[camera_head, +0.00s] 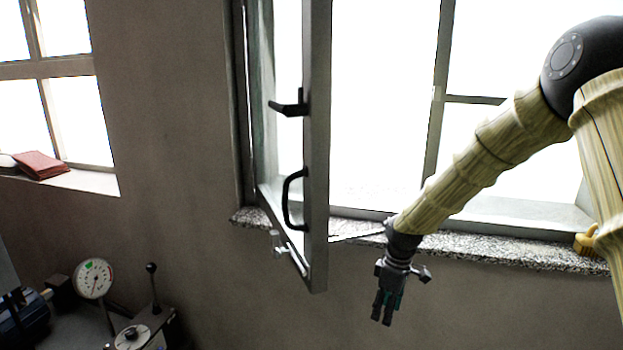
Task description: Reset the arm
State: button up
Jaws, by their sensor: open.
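My arm (480,165) comes in from the right, in front of the bright window, and slopes down to the left. My gripper (381,318) hangs at its end with the fingers pointing down, below the stone sill and in front of the bare wall. Its fingers look slightly apart, with nothing seen between them. No cloth that I can make out is near it.
A window sash (316,150) with black handles stands open into the room, left of my gripper. A speckled stone sill (500,250) runs behind my arm. A dial gauge (94,279) and a lever machine (145,328) stand lower left. A red book (40,165) lies on the left sill.

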jog(key=s+f+m+b, duration=0.2)
jog(key=s+f, duration=0.4)
jog(key=f, duration=0.4)
jog(key=s+a+f+m+b, duration=0.1)
jog(key=s+f+m+b, duration=0.1)
jog(key=s+f, duration=0.65)
jog(key=s+f+m+b, duration=0.15)
jog(key=s+f, duration=0.35)
jog(key=f, duration=0.6)
jog(key=s+d+f+m+b, duration=0.1)
jog(key=s+f, duration=0.3)
jog(key=s, duration=0.4)
jog(key=s+d+f+m+b, duration=0.2)
jog(key=s+f+m, duration=0.1)
jog(key=s, duration=0.5)
jog(key=s+d+f+m+h+b, duration=0.1)
jog(key=s+f+m+b, duration=0.1)
jog(key=s+f, duration=0.4)
jog(key=s, duration=0.3)
jog(key=shift+d, duration=0.15)
jog(key=shift+f+m, duration=0.1)
jog(key=shift+m, duration=0.15)
